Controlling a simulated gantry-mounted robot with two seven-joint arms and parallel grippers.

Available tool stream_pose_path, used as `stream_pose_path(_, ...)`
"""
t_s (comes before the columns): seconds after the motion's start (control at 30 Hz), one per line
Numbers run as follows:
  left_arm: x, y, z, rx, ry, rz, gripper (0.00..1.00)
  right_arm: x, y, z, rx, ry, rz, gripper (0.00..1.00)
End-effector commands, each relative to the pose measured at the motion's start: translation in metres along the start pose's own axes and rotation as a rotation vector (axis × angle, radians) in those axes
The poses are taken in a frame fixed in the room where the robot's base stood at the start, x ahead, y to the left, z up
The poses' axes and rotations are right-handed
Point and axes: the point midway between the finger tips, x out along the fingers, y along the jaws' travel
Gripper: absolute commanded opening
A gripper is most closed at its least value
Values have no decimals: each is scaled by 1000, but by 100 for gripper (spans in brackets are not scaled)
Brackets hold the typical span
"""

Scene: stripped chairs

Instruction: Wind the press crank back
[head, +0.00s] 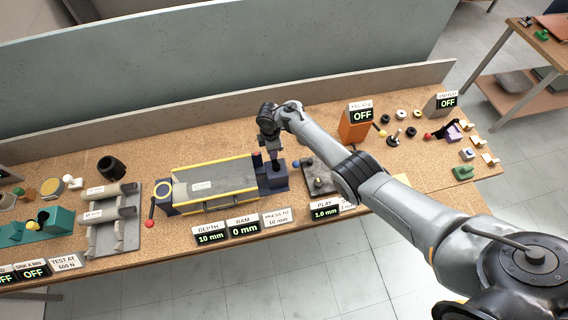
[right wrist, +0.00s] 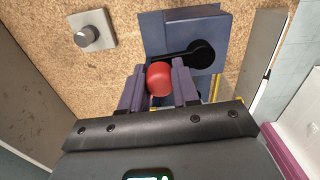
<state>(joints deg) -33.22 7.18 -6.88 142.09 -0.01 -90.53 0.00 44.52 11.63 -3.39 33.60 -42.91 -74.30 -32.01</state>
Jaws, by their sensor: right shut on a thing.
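The press (head: 228,184) is a long grey bed with yellow edges and dark blue end blocks, standing on the workbench. Its crank shows in the right wrist view as a black arm (right wrist: 184,57) running from a round hub to a red knob (right wrist: 159,79). My right gripper (right wrist: 159,88) is shut on the red knob, a finger on each side. In the head view my right gripper (head: 273,158) is over the right end block and hides most of the crank. The depth display (head: 209,237) reads 10 mm and the ram display (head: 243,230) reads 0 mm. My left gripper is not in view.
A grey knob on a square plate (right wrist: 92,30) is beside the press. A red-tipped lever (head: 151,212) stands at its left end. A dark plate fixture (head: 320,178) and an orange block (head: 354,131) are to the right. A low back wall (head: 200,101) runs behind.

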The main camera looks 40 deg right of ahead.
Motion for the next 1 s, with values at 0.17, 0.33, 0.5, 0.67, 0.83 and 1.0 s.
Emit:
stream_pose_path(0.17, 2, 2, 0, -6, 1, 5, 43, 0, 1, -4, -55, 3, 2, 0)
stream_pose_path(0.33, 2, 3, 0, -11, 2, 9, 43, 0, 1, -4, -53, 3, 2, 0)
stream_pose_path(0.5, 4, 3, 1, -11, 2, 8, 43, 0, 0, -8, -130, 3, 3, 0)
stream_pose_path(0.67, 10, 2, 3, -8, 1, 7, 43, 1, -2, -17, -316, 2, 4, 0)
stream_pose_path(0.83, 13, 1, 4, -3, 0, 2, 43, 0, -5, -23, -452, 2, 3, 0)
stream_pose_path(1.0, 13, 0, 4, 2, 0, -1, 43, -1, -5, -24, -476, 3, 3, 0)
